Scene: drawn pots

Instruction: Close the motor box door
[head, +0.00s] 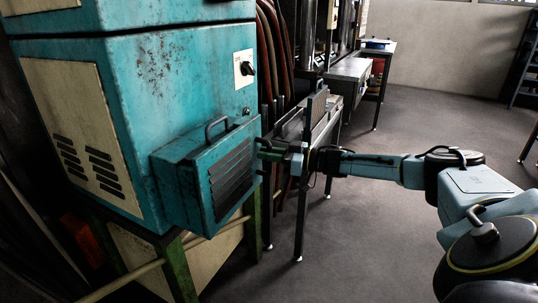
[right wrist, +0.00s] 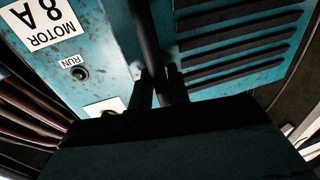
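The teal motor box (head: 175,190) juts out from the front of a worn teal machine. Its door (head: 238,160) has dark louvre slats, which also show in the right wrist view (right wrist: 245,50). My right gripper (head: 266,155) is at the door's right side. In the right wrist view its two dark fingers (right wrist: 159,82) lie on either side of a dark, blurred bar (right wrist: 146,35), apparently a door handle. Whether they press on it cannot be told. My left gripper is out of view.
Hanging hoses (head: 275,50) and a metal stand (head: 302,190) are close by. Floor at right is clear.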

